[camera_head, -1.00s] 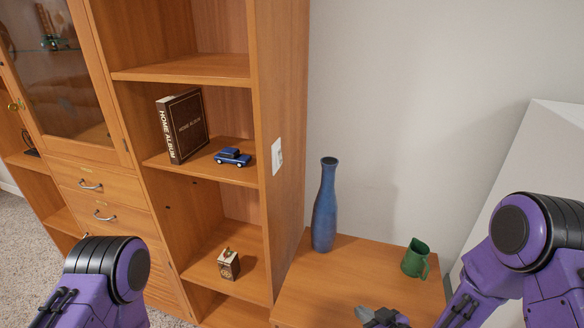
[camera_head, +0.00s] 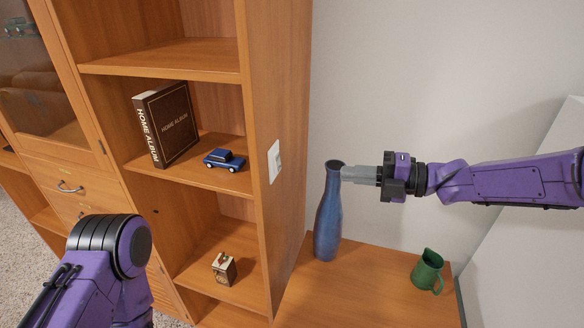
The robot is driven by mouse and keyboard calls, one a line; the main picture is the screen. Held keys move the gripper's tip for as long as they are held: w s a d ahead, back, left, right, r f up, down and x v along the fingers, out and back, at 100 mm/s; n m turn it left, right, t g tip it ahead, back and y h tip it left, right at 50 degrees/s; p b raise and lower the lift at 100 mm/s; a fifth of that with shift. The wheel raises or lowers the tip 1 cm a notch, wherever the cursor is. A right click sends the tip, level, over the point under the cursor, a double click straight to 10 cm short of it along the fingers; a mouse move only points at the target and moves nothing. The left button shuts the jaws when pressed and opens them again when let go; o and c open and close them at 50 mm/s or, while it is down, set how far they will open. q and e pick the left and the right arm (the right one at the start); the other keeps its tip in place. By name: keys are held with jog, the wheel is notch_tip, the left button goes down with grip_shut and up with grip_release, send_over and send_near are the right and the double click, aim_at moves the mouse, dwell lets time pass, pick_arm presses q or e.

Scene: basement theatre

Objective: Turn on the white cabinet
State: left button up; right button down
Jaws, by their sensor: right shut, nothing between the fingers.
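The tall cabinet (camera_head: 274,60) in view is orange-brown wood, not white. A white switch plate (camera_head: 274,161) is fixed on its right side panel, at about the height of the middle shelf. My right gripper (camera_head: 345,173) is shut and empty. Its fingers point left toward the switch plate, with a gap between them in the picture. The fingertips overlap the top of the blue vase (camera_head: 328,215) in the picture; I cannot tell whether they touch it. My left arm shows at the lower left, but its gripper is out of view.
The vase and a green mug (camera_head: 428,271) stand on a low wooden top (camera_head: 355,290) beside the cabinet. The shelves hold a brown album (camera_head: 168,126), a blue toy car (camera_head: 225,160) and a small box (camera_head: 223,268). A white slanted surface (camera_head: 535,230) is at the right.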

jog(key=p, duration=0.2)
send_near(279, 168)
jog(key=p+x, duration=0.4)
jog(key=x, duration=0.3)
jog(key=shift+d, duration=0.1)
pick_arm(q)
jog(key=r, duration=0.6)
jog(key=shift+w, duration=0.35)
jog(key=shift+f, duration=0.1)
